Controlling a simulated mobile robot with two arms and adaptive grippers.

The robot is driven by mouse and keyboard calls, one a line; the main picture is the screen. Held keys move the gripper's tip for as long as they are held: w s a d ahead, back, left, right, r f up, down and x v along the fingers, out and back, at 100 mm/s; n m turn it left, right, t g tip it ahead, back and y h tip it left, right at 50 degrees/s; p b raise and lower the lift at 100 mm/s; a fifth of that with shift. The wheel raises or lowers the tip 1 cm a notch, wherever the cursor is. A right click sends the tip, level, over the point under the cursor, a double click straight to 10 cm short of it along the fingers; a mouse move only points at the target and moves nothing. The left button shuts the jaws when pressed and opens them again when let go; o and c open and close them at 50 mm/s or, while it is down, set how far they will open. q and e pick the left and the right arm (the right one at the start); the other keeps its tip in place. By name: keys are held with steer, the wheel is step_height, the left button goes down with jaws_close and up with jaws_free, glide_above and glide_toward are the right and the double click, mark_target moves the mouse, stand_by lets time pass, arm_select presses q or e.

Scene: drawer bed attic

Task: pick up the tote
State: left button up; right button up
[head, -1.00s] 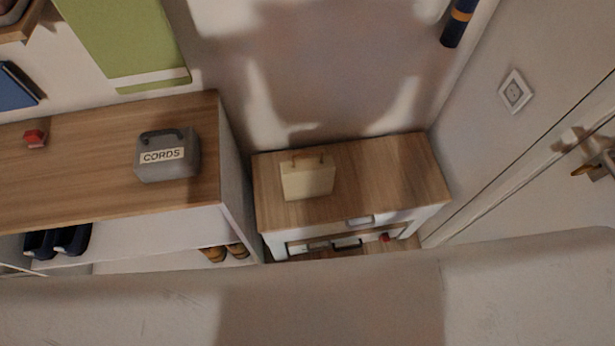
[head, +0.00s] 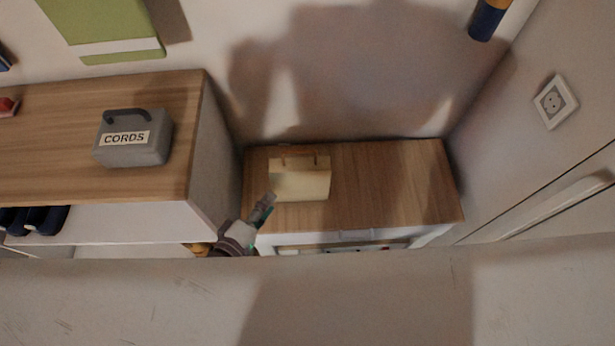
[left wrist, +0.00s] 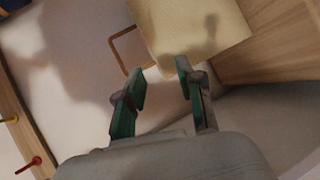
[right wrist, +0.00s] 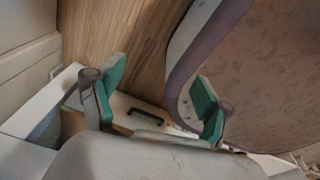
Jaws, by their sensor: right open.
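The tote (head: 300,184) is a small cream bag with brown handles, standing on the wooden top of a low drawer unit (head: 395,185). My left gripper (head: 266,203) is at its lower left corner in the head view. In the left wrist view the tote (left wrist: 195,25) and one brown handle (left wrist: 117,47) are just beyond the fingertips. The left gripper (left wrist: 161,77) is open there, with nothing between its fingers. My right gripper (right wrist: 154,84) is open and empty in the right wrist view, and is not seen in the head view.
A grey box labelled CORDS (head: 133,150) stands on the higher wooden shelf unit (head: 60,120) at the left. A pale rounded edge (head: 360,300) crosses the front. The drawer top right of the tote is clear.

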arm_select(q)
steer(key=n+t+h, duration=0.1)
steer(key=n, duration=0.1)
glide_toward(305, 151)
steer(key=x, duration=1)
steer(key=shift+w+f, duration=0.1)
steer(key=shift+f, duration=0.15)
jaws_close()
arm_select(e)
steer(key=shift+f, duration=0.5)
